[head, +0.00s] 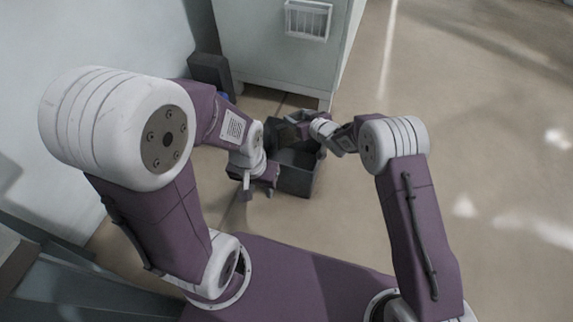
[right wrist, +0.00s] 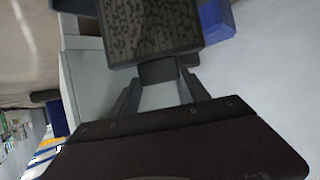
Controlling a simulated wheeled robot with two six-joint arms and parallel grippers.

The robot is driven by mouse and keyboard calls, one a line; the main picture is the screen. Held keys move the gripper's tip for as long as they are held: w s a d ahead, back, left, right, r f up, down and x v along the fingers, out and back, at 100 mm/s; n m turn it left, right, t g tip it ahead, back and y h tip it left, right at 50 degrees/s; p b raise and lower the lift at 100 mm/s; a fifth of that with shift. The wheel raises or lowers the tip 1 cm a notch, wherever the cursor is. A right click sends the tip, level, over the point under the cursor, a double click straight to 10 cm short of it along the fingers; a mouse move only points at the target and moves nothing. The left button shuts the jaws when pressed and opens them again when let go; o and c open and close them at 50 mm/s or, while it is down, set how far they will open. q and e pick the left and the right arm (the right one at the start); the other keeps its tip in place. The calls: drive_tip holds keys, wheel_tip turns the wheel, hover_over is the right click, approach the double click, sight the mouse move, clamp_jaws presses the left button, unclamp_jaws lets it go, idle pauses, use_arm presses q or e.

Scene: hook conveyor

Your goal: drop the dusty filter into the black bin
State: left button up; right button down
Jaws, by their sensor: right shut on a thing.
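The dusty filter (right wrist: 152,28) is a grey panel with dark specks, at the top of the right wrist view. My right gripper (right wrist: 160,82) is shut on the short dark tab at its edge. In the head view my right gripper (head: 306,131) is above the far part of the black bin (head: 297,181), with the dark filter (head: 288,132) at its tips. The bin is an open dark box on the floor, partly covered by my arms. My left gripper (head: 258,189) is at the bin's left side, its fingers apart and nothing visible between them.
A pale cabinet (head: 265,50) with a white wire basket (head: 307,19) stands behind the bin. A dark box (head: 210,70) stands to its left, by the wall. A blue object (right wrist: 216,20) shows beside the filter. The floor at the right is clear.

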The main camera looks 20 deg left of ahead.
drive_tip(key=shift+f, duration=0.1)
drive_tip(key=shift+c, duration=2.3)
unclamp_jaws()
drive_tip(key=p+v, duration=0.6)
drive_tip(key=v, duration=0.3)
